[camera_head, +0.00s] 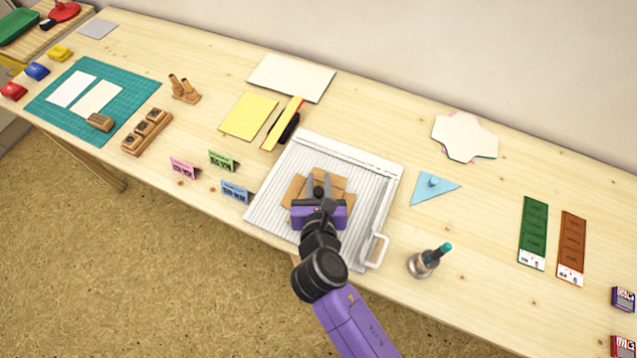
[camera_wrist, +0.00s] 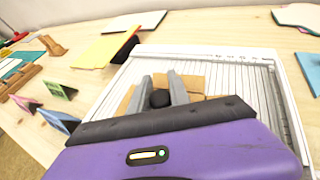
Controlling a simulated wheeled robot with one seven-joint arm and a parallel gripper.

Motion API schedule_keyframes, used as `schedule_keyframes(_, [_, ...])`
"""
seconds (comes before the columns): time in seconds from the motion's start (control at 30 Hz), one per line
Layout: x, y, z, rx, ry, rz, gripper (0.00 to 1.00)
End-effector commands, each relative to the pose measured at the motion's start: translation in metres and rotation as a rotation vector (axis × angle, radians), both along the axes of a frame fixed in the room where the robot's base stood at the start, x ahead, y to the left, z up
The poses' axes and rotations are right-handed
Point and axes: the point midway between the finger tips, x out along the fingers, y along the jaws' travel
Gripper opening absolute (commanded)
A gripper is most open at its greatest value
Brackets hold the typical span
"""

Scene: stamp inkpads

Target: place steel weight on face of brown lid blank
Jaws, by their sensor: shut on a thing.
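The brown lid blank (camera_head: 294,191) lies on the white ribbed board (camera_head: 270,199) near the middle of the table. It also shows in the wrist view (camera_wrist: 194,84), partly hidden behind my fingers. My gripper (camera_head: 319,180) is over the blank, its two grey fingers pointing toward the back of the table. It is shut on the steel weight, whose dark round knob (camera_wrist: 160,98) shows between the fingers in the wrist view. The weight's lower part is hidden, so I cannot tell whether it touches the blank.
A white handle (camera_head: 376,252) sticks up at the board's right front corner. Small pink, green and blue cards (camera_head: 235,191) stand left of the board. A yellow sheet (camera_head: 248,116) lies behind.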

Motion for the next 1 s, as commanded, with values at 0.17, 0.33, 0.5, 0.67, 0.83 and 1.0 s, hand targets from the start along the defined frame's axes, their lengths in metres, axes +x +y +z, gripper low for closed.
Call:
schedule_keyframes(0.17, [0.0006,0.0004,-0.0037,0.002,-0.003,0.0,0.0])
schedule_keyframes(0.33, [0.0005,0.0004,-0.0039,0.002,-0.003,0.001,0.0])
schedule_keyframes(0.5, [0.0001,0.0005,-0.0073,0.001,-0.001,0.001,0.33])
schedule_keyframes(0.67, [0.0001,0.0004,-0.0072,0.001,-0.001,0.001,0.45])
schedule_keyframes(0.83, [0.0001,0.0004,-0.0071,0.001,-0.001,0.001,0.45])
schedule_keyframes(1.0, [-0.0048,-0.0001,-0.0026,0.0,0.0,0.001,0.45])
